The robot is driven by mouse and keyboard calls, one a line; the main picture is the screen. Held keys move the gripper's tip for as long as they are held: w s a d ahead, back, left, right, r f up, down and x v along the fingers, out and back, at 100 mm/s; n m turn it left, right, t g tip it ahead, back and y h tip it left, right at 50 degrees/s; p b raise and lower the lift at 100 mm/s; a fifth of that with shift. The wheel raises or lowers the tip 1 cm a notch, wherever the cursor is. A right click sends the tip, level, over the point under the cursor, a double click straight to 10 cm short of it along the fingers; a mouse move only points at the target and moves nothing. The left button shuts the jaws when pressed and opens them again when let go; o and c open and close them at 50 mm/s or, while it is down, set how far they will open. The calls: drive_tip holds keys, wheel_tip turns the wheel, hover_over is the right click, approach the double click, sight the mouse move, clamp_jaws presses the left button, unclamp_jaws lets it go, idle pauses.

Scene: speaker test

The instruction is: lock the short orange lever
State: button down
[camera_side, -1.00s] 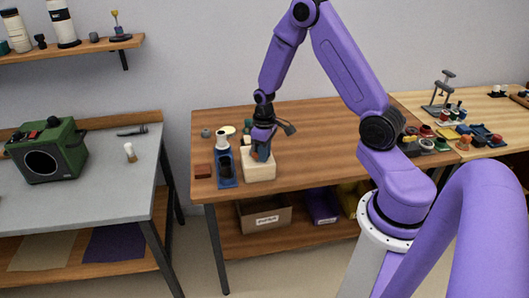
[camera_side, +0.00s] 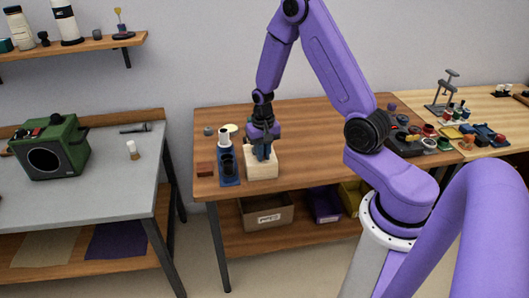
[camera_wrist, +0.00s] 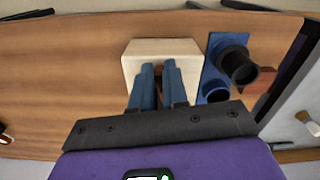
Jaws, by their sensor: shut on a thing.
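A pale cream block (camera_side: 262,170) stands on the wooden table, and it also shows in the wrist view (camera_wrist: 186,50). My gripper (camera_side: 263,156) points down over the block with its blue fingers close together. In the wrist view the fingers (camera_wrist: 158,70) reach over the near left part of the block. A thin orange-brown strip, the short lever (camera_wrist: 158,88), shows between them, and the fingers are shut on it. Most of the lever is hidden by the fingers, so its angle cannot be told.
A blue plate with dark cups (camera_side: 228,168) stands just left of the block, close to my gripper. A red-brown block (camera_side: 205,169) lies further left. The table right of the block is mostly clear up to my arm. A green box-shaped speaker (camera_side: 48,148) stands on the grey table.

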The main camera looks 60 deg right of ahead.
drive_tip(key=shift+w+a+m, duration=0.1)
drive_tip(key=shift+m, duration=0.8)
drive_tip(key=c, duration=1.1)
unclamp_jaws()
drive_tip(key=shift+c, duration=0.2)
drive_tip(key=shift+r, duration=0.1)
wheel_tip(320, 180, up, 17)
drive_tip(key=shift+r, duration=0.15)
drive_tip(key=shift+a, duration=0.1)
